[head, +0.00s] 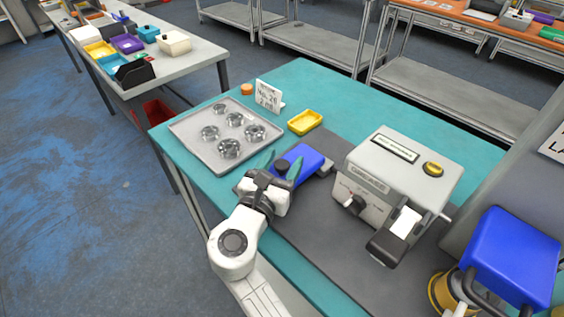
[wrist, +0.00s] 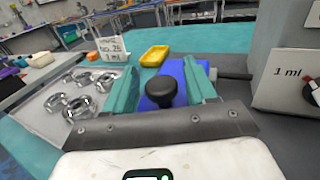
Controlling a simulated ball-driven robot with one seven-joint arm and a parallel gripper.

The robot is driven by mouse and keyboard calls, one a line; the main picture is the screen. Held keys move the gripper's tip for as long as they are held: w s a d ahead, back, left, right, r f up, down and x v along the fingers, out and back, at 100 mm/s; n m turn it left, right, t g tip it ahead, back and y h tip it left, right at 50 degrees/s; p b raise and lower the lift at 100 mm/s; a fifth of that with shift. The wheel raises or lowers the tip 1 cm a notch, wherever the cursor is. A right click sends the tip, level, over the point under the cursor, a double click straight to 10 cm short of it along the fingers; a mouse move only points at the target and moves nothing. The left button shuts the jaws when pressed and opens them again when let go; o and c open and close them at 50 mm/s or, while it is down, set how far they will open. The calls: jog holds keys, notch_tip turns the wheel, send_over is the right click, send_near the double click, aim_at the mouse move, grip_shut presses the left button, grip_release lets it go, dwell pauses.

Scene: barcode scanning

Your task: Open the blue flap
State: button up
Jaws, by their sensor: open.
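The blue flap (head: 307,157) lies on the grey mat of the teal table, just beyond my gripper, and looks closed. A round black knob (head: 281,167) stands up at its near end. In the wrist view the blue flap (wrist: 176,71) shows behind the black knob (wrist: 160,91). My gripper (head: 282,164) is open, its teal fingers on either side of the knob. In the wrist view my gripper (wrist: 160,68) has the knob between its fingers, with gaps visible. Whether either finger touches the knob or flap I cannot tell.
A grey tray (head: 184,129) with several clear round dishes is on the left. A yellow dish (head: 305,122), an orange cap (head: 247,89) and a white sign (head: 268,96) stand behind. A grey machine (head: 400,165) stands right, and a blue box-like object (head: 512,255) at far right.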

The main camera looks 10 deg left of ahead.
jog(key=shift+c, duration=0.5)
grip_shut()
